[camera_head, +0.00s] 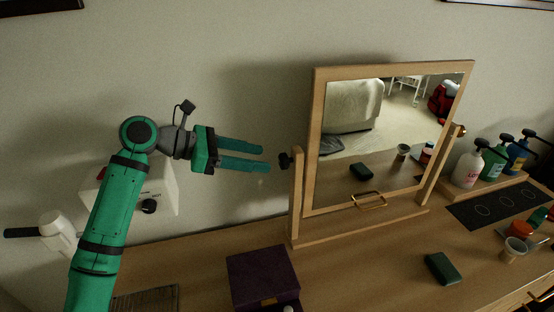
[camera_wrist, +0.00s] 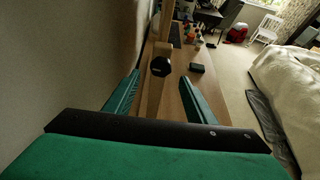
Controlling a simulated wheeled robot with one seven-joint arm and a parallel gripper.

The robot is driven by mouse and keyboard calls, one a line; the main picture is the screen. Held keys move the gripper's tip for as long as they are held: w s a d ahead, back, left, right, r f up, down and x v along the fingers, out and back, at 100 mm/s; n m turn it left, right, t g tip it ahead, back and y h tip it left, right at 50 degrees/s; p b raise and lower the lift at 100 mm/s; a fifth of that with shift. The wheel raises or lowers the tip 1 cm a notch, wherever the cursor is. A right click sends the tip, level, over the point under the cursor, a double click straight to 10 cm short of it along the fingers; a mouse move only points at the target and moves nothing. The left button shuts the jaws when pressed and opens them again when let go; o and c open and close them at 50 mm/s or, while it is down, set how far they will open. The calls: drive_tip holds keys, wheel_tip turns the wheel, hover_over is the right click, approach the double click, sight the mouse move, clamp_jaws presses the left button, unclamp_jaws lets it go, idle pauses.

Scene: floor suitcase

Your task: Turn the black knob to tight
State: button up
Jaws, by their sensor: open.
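The black knob (camera_head: 285,161) sticks out from the left post of the wooden mirror stand (camera_head: 297,196). In the wrist view the knob (camera_wrist: 161,66) faces the camera between and beyond my fingers, with pale marks too small to read. My gripper (camera_head: 268,158) is open and empty, its green fingers pointing right at the knob. A small gap shows between the fingertips and the knob in the head view. My gripper also shows in the wrist view (camera_wrist: 160,78), one finger on each side of the knob. The framed mirror (camera_head: 375,140) stands tilted on its stand.
A dark purple box (camera_head: 262,275) sits on the wooden tabletop (camera_head: 370,270) below my gripper. A white hair dryer (camera_head: 57,232) and a white box with a black dial (camera_head: 165,190) are at left. Pump bottles (camera_head: 467,168) stand at right. The wall is close behind.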

sight(280, 161)
drive_tip(key=shift+x, duration=3.05)
drive_tip(key=c, duration=1)
